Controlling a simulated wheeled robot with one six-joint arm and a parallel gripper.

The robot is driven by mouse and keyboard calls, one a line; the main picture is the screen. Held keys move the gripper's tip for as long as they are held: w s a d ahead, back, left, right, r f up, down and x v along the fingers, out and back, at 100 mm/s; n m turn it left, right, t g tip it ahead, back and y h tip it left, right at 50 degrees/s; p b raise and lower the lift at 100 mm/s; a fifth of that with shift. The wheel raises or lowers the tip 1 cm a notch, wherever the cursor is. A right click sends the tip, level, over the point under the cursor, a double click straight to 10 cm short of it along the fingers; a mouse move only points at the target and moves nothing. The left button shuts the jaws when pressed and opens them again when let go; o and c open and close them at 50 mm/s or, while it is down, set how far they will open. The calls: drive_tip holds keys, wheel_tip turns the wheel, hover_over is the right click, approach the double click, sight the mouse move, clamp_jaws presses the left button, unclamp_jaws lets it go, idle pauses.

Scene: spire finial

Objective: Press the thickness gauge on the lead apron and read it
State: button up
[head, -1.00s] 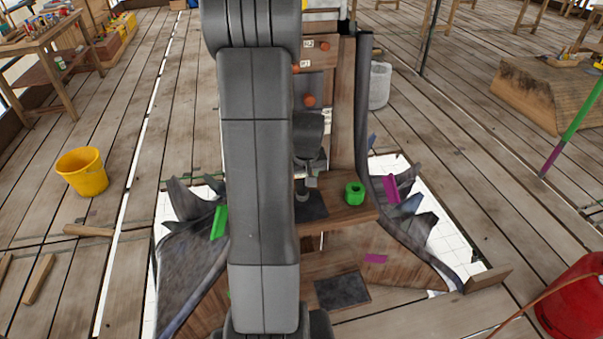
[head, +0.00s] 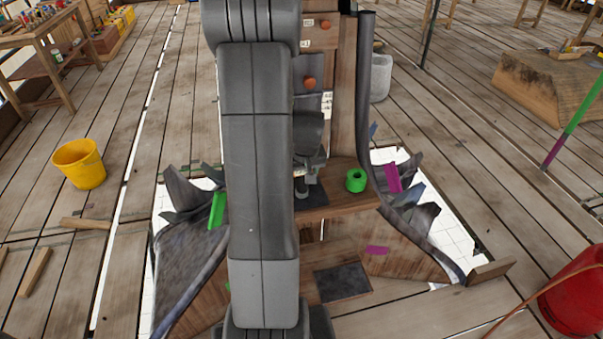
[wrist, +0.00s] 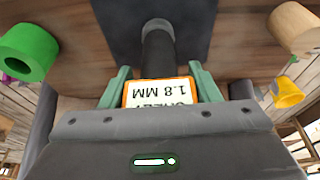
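My gripper (wrist: 158,72) is shut on the thickness gauge (wrist: 160,95), a small orange-framed body with a white display and a dark round probe. The display reads upside down in the wrist view: "1.8 MM", with a partly cut line of text beside it. The probe's end meets a dark flat square, seemingly the lead apron (wrist: 115,25), and looks in contact with it. In the head view my gripper (head: 308,178) is low over this dark patch (head: 316,195) on a wooden ledge; my arm hides part of it.
A green roll (head: 356,180) stands on the ledge right of my gripper. Another dark panel (head: 342,283) lies on the wood lower down. Torn dark sheets flank the ledge. A yellow bucket (head: 79,164) stands left and a red container (head: 575,290) right.

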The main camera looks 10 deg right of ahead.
drive_tip(key=o, duration=0.4)
drive_tip(key=v, duration=1.3)
drive_tip(key=shift+r, duration=0.4)
drive_tip(key=shift+s, duration=0.15)
drive_tip(key=x, duration=1.4)
drive_tip(key=shift+r, duration=0.1)
drive_tip(key=shift+r+p, duration=0.85)
drive_tip(key=shift+r, duration=0.1)
drive_tip(key=shift+f, duration=0.25)
